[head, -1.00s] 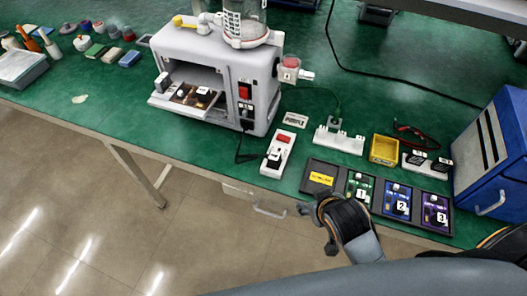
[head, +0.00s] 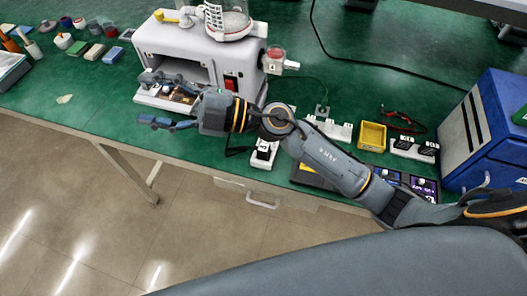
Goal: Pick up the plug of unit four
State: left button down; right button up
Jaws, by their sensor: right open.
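No plug that I can clearly read as unit four's shows. The white machine (head: 157,42) has an open front with a pulled-out tray (head: 150,98) that carries a brown board and small dark parts, partly behind my right gripper. My right gripper (head: 150,101) is open and empty, its fingers spread and pointing left, in front of the tray. A white power strip (head: 265,153) is at the machine's right, partly covered by my arm. A second white strip (head: 342,131) with a dark plug (head: 322,111) stands further right. My left gripper is not in view.
A yellow bin (head: 372,137), a white holder with black pieces (head: 412,149) and a blue cabinet (head: 490,130) stand at the right. My right arm hides much of the numbered tray; unit three (head: 424,184) still shows. Small pots and blocks sit at the far left.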

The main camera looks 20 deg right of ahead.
notch_tip(320, 180, down, 4)
jog(key=s+a+n+g+h, duration=0.1)
jog(key=a+n+g+h, duration=0.1)
jog(key=n+g, duration=0.15)
jog(key=g+h, duration=0.3)
jog(key=h, duration=1.5)
send_near(264, 147)
jog(key=shift+m, duration=0.45)
notch_tip(264, 147, down, 5)
jog(key=shift+w+d+f+p, duration=0.15)
jog(key=shift+d+f+p, duration=0.05)
jog(key=shift+p, duration=0.75)
notch_tip(264, 147, down, 5)
jog(key=shift+a+r+p, duration=0.1)
jog(key=shift+a+p, duration=0.05)
jog(key=shift+p, duration=0.95)
jog(key=shift+f, duration=0.3)
jog(key=c, duration=1.2)
